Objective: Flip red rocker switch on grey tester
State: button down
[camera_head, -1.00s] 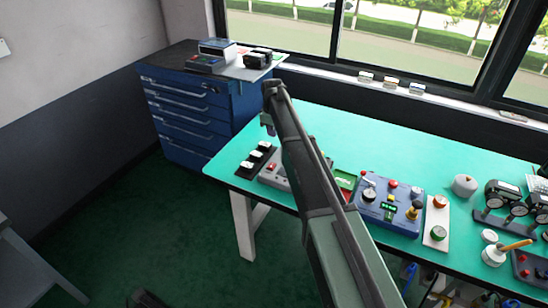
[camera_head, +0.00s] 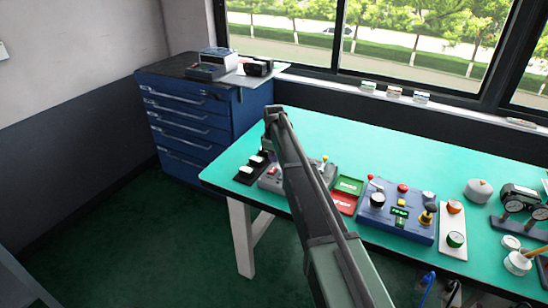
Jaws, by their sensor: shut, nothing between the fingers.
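The grey tester (camera_head: 268,182) sits near the left end of the green bench, partly hidden behind my arm. A small red switch (camera_head: 272,171) shows on its left part; its position is too small to read. My arm reaches across the picture, and my gripper (camera_head: 270,154) hangs down from its far end, small and dark, just above the tester's left part. It is shut and empty. Whether it touches the switch cannot be told from here.
A black block with white switches (camera_head: 250,168) lies left of the tester. Green and red cards (camera_head: 345,194) and a blue control box (camera_head: 398,222) lie to the right. A blue drawer cabinet (camera_head: 195,120) stands behind left. The bench's back is clear.

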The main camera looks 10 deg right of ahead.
aim_at(272, 170)
notch_tip(272, 170, down, 3)
jog(key=shift+f+b, duration=0.2)
jog(key=shift+b, duration=0.7)
jog(key=shift+f, duration=0.2)
jog(key=shift+s+r, duration=0.1)
jog(key=shift+s+a+r, duration=0.15)
jog(key=shift+s+a, duration=0.25)
jog(key=shift+s, duration=0.1)
jog(key=shift+r, duration=0.1)
